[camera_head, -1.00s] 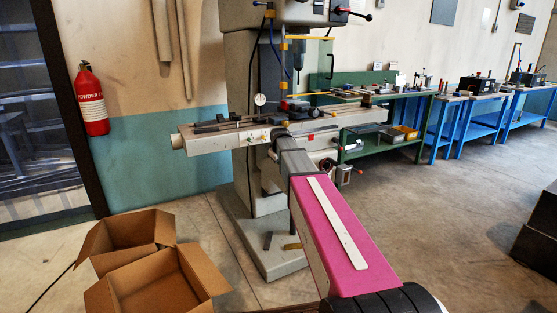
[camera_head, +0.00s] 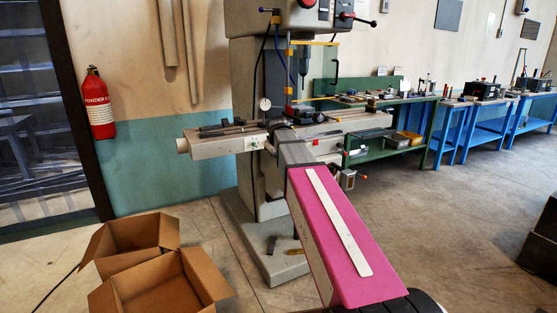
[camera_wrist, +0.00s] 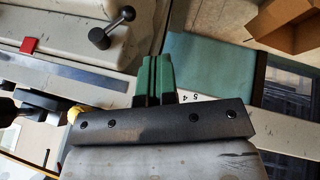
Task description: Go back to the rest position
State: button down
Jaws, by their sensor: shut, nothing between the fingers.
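My gripper (camera_wrist: 157,66) shows in the wrist view as two green fingers side by side, closed together with nothing between them. It is over or near the grey machine, whose black knobbed lever (camera_wrist: 112,28) lies to its left in that view. In the head view my pink arm link reaches forward toward the machine table (camera_head: 222,146), and the gripper itself cannot be made out there.
The tall milling machine (camera_head: 244,100) stands directly ahead. Two open cardboard boxes (camera_head: 128,240) (camera_head: 165,290) sit on the floor at left. A fire extinguisher (camera_head: 98,105) hangs on the wall.

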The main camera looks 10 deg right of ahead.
jog(key=s+d+f+m+g, duration=0.2)
jog(key=s+f+m+g, duration=0.4)
jog(key=s+f, duration=2.3)
jog(key=shift+s+d+f+y, duration=0.15)
jog(key=shift+d+f+y, duration=0.2)
jog(key=shift+f, duration=0.4)
